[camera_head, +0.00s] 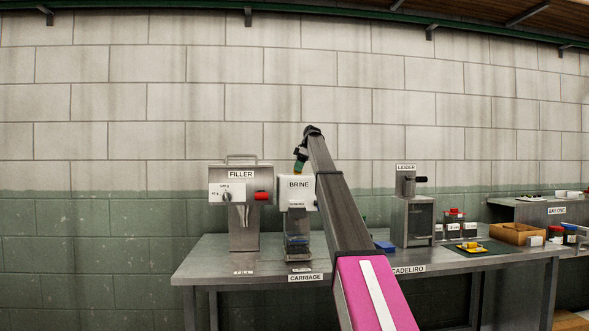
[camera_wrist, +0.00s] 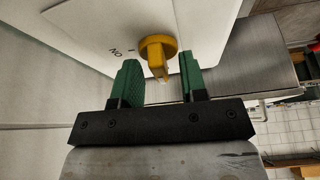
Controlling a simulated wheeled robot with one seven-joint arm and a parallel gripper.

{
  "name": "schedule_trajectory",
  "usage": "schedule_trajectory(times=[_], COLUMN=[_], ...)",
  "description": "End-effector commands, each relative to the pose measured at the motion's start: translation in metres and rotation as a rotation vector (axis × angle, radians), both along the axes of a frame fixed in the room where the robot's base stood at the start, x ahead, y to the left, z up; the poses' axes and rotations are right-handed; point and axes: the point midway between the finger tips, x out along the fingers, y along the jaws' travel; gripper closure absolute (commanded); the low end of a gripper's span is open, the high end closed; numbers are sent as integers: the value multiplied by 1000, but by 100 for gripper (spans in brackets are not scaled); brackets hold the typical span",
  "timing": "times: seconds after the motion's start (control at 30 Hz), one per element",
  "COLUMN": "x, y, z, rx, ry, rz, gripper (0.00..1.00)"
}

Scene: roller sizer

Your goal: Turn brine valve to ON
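The brine unit (camera_head: 299,193) is a white box labelled BRINE on the metal bench, left of my arm in the head view. In the wrist view its white panel (camera_wrist: 120,28) carries a yellow valve knob (camera_wrist: 157,52) with a handle. The lettering ON and a short mark sit on the panel to the left of the knob. The handle points down in the picture, toward my gripper, and away from the ON mark. My gripper (camera_wrist: 160,78) is open, with its green fingers on either side of the knob handle. Whether either finger touches the handle cannot be told.
The filler machine (camera_head: 241,205) stands left of the brine unit.

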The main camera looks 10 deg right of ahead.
Motion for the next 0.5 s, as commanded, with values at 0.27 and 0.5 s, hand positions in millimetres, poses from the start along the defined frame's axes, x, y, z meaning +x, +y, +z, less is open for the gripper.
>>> schedule_trajectory(times=[0.27,0.5], x=[0,0], y=[0,0], z=[0,0], rx=[0,0], ry=[0,0], rz=[0,-1], gripper=[83,100])
